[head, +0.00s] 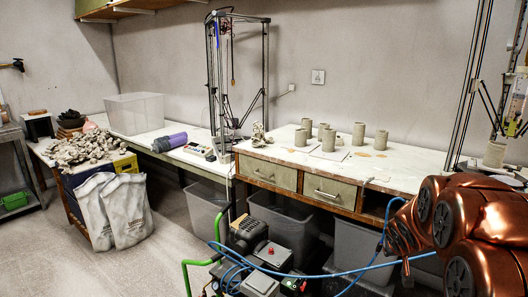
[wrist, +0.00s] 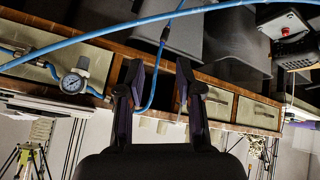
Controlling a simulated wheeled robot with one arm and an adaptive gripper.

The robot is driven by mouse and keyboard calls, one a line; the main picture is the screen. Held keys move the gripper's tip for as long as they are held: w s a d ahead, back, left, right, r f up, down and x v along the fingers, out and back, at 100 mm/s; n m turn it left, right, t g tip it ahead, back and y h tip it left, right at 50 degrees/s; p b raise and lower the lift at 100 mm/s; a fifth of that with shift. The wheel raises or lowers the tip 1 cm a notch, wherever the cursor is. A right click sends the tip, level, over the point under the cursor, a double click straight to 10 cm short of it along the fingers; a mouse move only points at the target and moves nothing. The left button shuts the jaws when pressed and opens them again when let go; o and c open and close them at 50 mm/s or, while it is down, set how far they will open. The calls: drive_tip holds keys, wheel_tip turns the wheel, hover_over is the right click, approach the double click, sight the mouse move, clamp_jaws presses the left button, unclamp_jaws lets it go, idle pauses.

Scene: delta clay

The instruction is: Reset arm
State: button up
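My gripper (wrist: 160,105) shows in the wrist view with its two dark fingers spread apart and nothing between them. The wrist view is upside down, with the wooden drawer bench behind the fingers and a blue hose beyond them. In the head view my copper-coloured arm (head: 468,232) is folded at the lower right. My gripper is not clearly visible in the head view.
A white-topped bench (head: 395,167) with drawers holds several clay cylinders (head: 358,134). A black delta frame (head: 266,70) stands left of them. A blue hose (head: 330,274) crosses in front. Grey bins (head: 282,226) sit underneath. Floor at left, near the white sacks (head: 128,208), is clear.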

drive_tip(key=s+a+r+g+y+p, duration=0.1)
drive_tip(key=s+a+r+g+p, duration=0.2)
drive_tip(key=s, duration=1.1)
drive_tip(key=s+a+r+n+g+y+p, duration=0.1)
drive_tip(key=s+a+r+g+p, duration=0.2)
drive_tip(key=s+a+r, duration=0.4)
drive_tip(key=s+a+r+g+y+p, duration=0.1)
drive_tip(key=s+a+r+g+p, duration=0.2)
drive_tip(key=s+a, duration=0.7)
drive_tip(key=s+r+p, duration=0.2)
drive_tip(key=s, duration=0.9)
drive_tip(key=shift+s+y+p, duration=0.25)
drive_tip(key=shift+y+p, duration=0.05)
drive_tip(key=shift+y, duration=0.1)
